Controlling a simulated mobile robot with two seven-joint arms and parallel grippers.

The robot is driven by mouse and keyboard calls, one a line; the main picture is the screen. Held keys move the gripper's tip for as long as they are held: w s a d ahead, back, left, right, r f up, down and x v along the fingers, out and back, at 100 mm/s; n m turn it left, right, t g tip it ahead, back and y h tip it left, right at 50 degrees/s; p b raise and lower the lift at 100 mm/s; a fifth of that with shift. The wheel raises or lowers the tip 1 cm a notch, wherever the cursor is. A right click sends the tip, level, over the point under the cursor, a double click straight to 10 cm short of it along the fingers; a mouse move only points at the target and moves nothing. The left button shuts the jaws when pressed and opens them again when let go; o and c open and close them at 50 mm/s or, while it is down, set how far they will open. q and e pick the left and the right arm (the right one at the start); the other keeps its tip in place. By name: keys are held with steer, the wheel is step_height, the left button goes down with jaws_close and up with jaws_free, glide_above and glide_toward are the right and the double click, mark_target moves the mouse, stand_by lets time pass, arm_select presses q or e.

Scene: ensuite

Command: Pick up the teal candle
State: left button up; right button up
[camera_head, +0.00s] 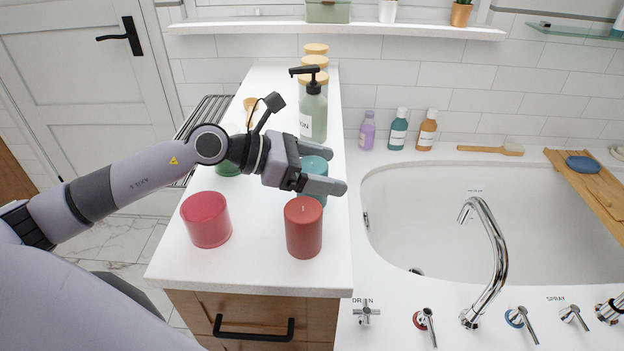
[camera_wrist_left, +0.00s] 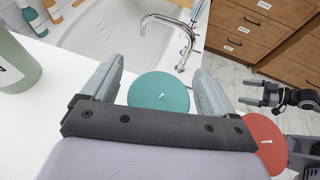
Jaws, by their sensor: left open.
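The teal candle (camera_head: 316,166) stands on the white counter, partly hidden by my left gripper in the head view. My left gripper (camera_head: 334,169) is open, with one finger on each side of it. My right gripper (camera_wrist_left: 262,92) shows small at the right of the left wrist view, open and empty, away from the candle.
A dark red candle (camera_head: 304,229) stands just in front of the left gripper. A pinkish-red cup-like item (camera_head: 207,220) is to its left, and a green item (camera_head: 228,167) is partly behind the arm. A pump bottle (camera_head: 313,113) stands behind. The bathtub (camera_head: 480,215) lies right.

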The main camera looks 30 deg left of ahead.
arm_select(q)
steer(key=c, duration=1)
steer(key=shift+c, duration=0.9)
steer(key=shift+r, duration=0.1)
